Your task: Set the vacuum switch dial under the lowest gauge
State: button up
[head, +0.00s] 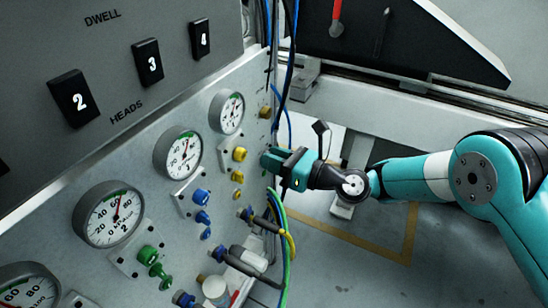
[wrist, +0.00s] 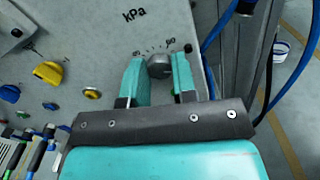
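A small grey round dial (wrist: 159,66) with a printed scale and "kPa" above it shows in the wrist view. My gripper (wrist: 158,72) has its two teal fingers on either side of this dial, with small gaps visible, so it looks open around it. I cannot tell whether either finger touches it. In the head view my gripper (head: 268,160) reaches the right end of the panel and hides the dial. Gauges there are a small one (head: 232,113), a middle one (head: 180,152), a large one (head: 108,213) and a cut-off one (head: 30,285) lowest in the picture.
Yellow knobs (head: 239,154), blue knobs (head: 201,196) and a green knob (head: 148,255) stick out of the panel (head: 135,185). Blue cables (wrist: 214,38) hang close right of my gripper. Green and yellow cables (head: 287,235) hang below it. Open floor (head: 340,250) lies right.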

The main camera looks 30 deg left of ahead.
jog(key=shift+c, duration=1)
jog(key=shift+n, duration=0.3)
jog(key=shift+f+n+b, duration=0.15)
jog(key=shift+n+b, duration=10.35)
jog(key=shift+n, duration=4.9)
